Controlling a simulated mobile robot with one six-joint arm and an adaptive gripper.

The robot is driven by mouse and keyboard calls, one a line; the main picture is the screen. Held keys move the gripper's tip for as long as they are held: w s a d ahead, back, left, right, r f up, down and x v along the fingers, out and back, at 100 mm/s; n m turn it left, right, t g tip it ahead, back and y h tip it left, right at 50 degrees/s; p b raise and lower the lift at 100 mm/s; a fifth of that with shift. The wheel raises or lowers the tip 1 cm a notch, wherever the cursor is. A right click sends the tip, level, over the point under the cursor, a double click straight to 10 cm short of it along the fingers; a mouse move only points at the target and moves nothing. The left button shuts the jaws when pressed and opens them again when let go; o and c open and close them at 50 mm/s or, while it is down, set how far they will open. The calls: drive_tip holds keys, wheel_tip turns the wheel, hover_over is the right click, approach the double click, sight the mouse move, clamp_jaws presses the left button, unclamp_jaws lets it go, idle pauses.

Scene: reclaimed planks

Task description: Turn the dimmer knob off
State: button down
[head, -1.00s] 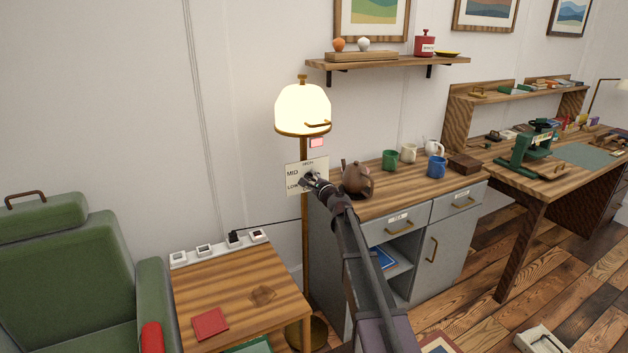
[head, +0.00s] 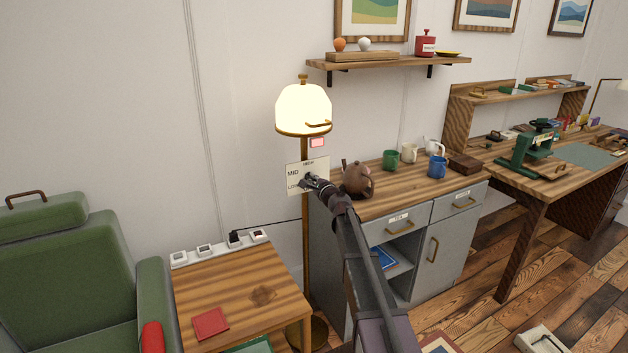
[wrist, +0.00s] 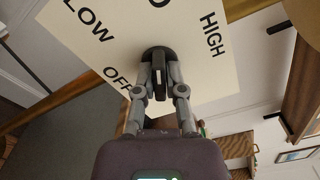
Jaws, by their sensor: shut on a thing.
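The dimmer knob (wrist: 158,56) is dark and round. It sits on a cream plate (wrist: 205,80) marked LOW, OFF and HIGH, with part of another label at the top edge. My gripper (wrist: 160,86) is shut on the knob, one finger on each side. Where the knob points is hard to tell. In the head view the plate (head: 294,178) is on the wall by the lamp post, and my gripper (head: 311,181) covers most of the knob and the OFF label. The floor lamp's shade (head: 303,109) glows brightly.
A brown teapot (head: 357,178) stands on the grey cabinet (head: 440,263) close to my wrist. Several mugs are further along its top. A wooden side table (head: 235,285) and a green armchair (head: 75,270) are at left. A shelf (head: 390,64) hangs above.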

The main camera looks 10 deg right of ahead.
drive_tip(key=n, duration=0.7)
drive_tip(key=shift+r, duration=0.1)
drive_tip(key=n, duration=0.7)
drive_tip(key=shift+a, duration=0.1)
drive_tip(key=n, duration=0.9)
drive_tip(key=shift+s, duration=0.1)
drive_tip(key=shift+n, duration=0.3)
drive_tip(key=c, duration=0.7)
unclamp_jaws()
